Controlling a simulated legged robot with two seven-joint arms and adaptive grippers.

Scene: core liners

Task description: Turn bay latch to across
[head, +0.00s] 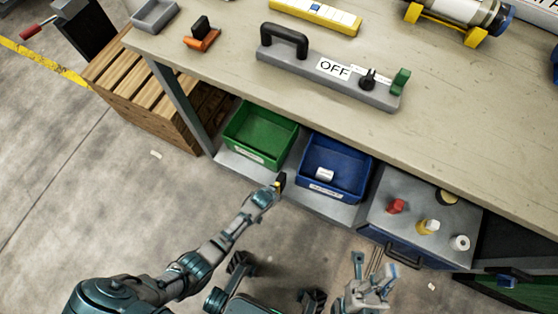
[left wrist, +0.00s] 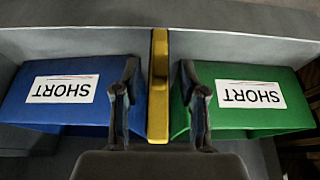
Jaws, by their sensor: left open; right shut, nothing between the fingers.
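The bay latch, a narrow yellow bar (left wrist: 159,85), stands lengthwise up the middle of the left wrist view, between the blue bin (left wrist: 85,92) and the green bin (left wrist: 245,95). My left gripper (left wrist: 160,95) is open, with one dark finger on each side of the bar; gaps show between fingers and bar. In the head view my left gripper (head: 279,184) reaches the shelf edge between the two bins and mostly hides the latch. My right gripper (head: 374,282) is shut and empty, low in front of the grey cabinet.
The green bin (head: 260,135) and blue bin (head: 335,165) sit on a shelf under the workbench (head: 215,62). The blue bin holds a white piece. A grey cabinet (head: 410,225) with several small parts on top stands right of them.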

